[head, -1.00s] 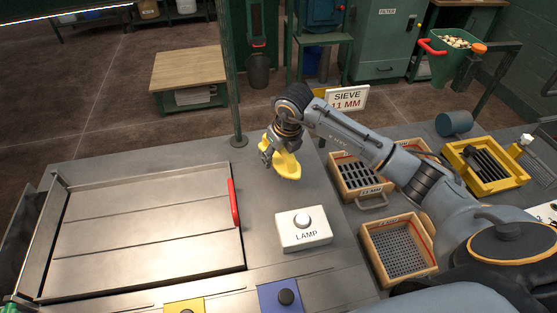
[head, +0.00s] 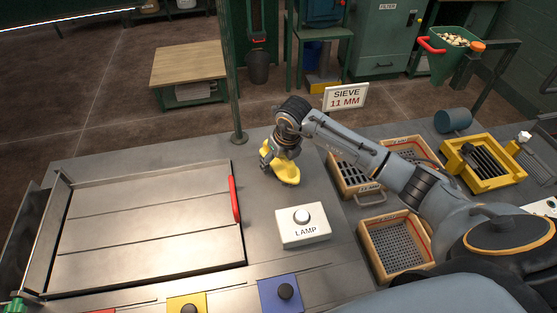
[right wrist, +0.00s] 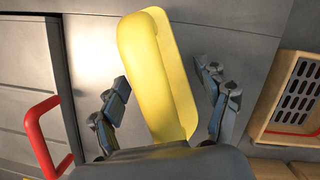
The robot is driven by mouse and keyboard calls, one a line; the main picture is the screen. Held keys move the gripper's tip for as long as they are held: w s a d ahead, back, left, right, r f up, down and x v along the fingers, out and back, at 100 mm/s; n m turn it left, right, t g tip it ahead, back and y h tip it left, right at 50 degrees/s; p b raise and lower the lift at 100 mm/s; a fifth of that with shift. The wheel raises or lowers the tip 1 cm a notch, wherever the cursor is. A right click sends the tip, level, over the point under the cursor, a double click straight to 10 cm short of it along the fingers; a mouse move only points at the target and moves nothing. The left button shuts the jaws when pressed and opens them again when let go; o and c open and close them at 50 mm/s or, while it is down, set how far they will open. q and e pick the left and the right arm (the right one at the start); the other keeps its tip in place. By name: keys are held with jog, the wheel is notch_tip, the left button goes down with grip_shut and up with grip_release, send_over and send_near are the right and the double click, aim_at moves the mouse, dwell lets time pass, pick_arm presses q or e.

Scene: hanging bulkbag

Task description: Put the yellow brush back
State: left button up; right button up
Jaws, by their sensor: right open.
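The yellow brush (head: 287,173) is on the grey table behind the white LAMP box, at my right gripper (head: 279,158). Its bristles do not show. In the right wrist view the brush (right wrist: 157,75) is a long rounded yellow body, slightly tilted, between the two open fingers of the right gripper (right wrist: 168,92). Gaps show between the fingers and the brush on both sides. The lower end of the brush is hidden by the gripper's body. My left gripper is not in view.
The LAMP box (head: 303,236) stands in front of the brush. A tray with a red handle (head: 234,199) is to the left. Wooden sieve boxes (head: 395,247), a SIEVE 11 MM sign (head: 345,96) and a yellow rack (head: 484,181) are to the right. Bare table lies between tray and brush.

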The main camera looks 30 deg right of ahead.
jog(key=shift+r, duration=0.1)
jog(key=shift+r, duration=0.2)
jog(key=shift+s+r, duration=0.1)
jog(key=shift+r, duration=0.3)
jog(key=b+v, duration=0.3)
jog(key=v, duration=0.8)
jog(key=shift+s, duration=0.1)
jog(key=shift+f, duration=0.1)
